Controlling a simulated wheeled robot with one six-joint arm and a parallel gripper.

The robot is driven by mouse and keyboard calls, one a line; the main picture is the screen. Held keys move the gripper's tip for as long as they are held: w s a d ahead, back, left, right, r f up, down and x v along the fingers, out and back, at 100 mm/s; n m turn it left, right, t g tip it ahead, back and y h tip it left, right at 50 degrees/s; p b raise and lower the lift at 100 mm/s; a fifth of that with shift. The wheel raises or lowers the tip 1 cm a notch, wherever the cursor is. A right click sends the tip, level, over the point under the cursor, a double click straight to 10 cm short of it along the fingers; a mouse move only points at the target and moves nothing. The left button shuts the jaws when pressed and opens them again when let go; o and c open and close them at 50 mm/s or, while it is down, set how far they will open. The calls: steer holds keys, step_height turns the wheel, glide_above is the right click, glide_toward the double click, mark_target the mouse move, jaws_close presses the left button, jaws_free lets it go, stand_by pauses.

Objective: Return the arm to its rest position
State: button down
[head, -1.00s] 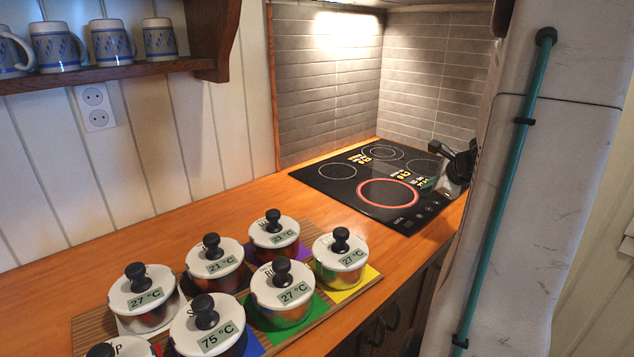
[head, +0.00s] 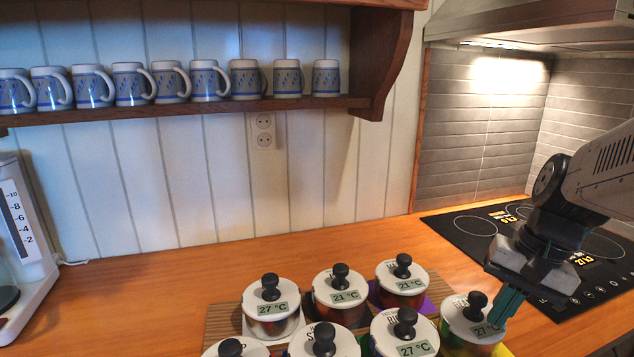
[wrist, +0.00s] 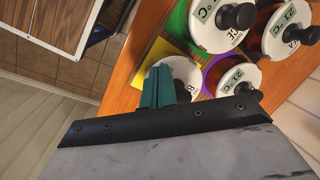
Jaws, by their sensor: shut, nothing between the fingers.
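My gripper (head: 502,305) hangs from my arm at the right of the head view, with its green fingers pointing down. The fingers are together with nothing between them. In the head view they overlap the right edge of the nearest pot (head: 474,322), which has a white lid and black knob. The wrist view shows the shut green fingers (wrist: 157,88) in front of that pot's lid (wrist: 184,72), partly hiding it. I cannot tell whether they touch it.
Several lidded pots with temperature labels stand on coloured squares on a slatted board (head: 222,322). The hob (head: 470,228) lies behind my gripper. Mugs line a wall shelf (head: 200,108). A coffee machine (head: 22,235) stands at left. The counter (head: 130,290) between is clear.

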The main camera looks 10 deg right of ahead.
steer(key=s+a+r+n+h, duration=0.2)
steer(key=s+a+n, duration=0.3)
steer(key=a+n, duration=0.3)
steer(key=shift+s+a+r+h, duration=0.3)
steer(key=shift+s+a+r, duration=0.1)
steer(key=shift+a+r, duration=0.4)
steer(key=shift+d+r, duration=0.1)
